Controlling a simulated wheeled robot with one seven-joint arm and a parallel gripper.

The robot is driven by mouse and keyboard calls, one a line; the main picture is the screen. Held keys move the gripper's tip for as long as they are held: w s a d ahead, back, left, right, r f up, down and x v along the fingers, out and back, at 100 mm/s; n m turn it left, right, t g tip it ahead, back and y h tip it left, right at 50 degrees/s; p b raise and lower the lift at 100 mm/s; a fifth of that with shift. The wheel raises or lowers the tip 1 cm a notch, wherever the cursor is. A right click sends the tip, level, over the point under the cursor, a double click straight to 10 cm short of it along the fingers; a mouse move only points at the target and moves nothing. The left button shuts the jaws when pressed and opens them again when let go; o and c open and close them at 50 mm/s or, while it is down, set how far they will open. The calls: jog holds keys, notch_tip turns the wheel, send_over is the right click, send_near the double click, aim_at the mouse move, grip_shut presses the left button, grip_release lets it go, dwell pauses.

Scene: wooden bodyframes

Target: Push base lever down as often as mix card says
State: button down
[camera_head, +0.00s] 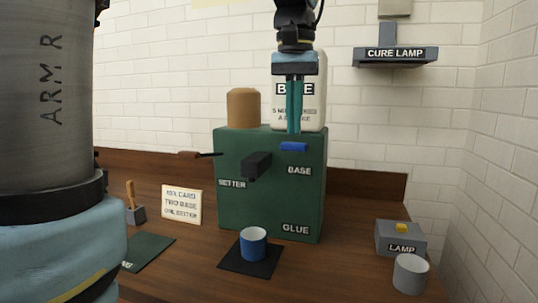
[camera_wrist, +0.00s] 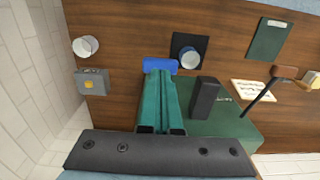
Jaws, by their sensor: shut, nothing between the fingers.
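The green glue machine (camera_head: 230,205) stands on the wooden table. Its blue base lever (camera_head: 294,147) sticks out on the right above the BASE label; it also shows in the wrist view (camera_wrist: 160,66). My gripper (camera_head: 294,131) is shut and empty, pointing down with its tips just above the base lever; in the wrist view the tips (camera_wrist: 160,73) lie right at the lever. I cannot tell whether they touch. The mix card (camera_head: 182,204) stands left of the machine and appears to read two base, one setter. The brown-handled setter lever (camera_head: 188,154) sticks out at the left.
A blue cup (camera_head: 253,243) stands on a black mat (camera_head: 233,262) below the black spout (camera_head: 257,165). A lamp switch box (camera_head: 401,239) and a grey cup (camera_head: 410,274) are at the right. A white BASE container (camera_head: 315,95) and a brown container (camera_head: 243,108) top the machine.

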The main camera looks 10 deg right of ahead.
aim_at(294, 146)
jog(key=shift+f+b, duration=2.05)
jog(key=shift+f, duration=1.15)
jog(key=shift+r, duration=0.15)
notch_tip(294, 146, up, 6)
jog(key=p, duration=0.6)
jog(key=shift+r, duration=0.2)
jog(key=shift+f, duration=0.2)
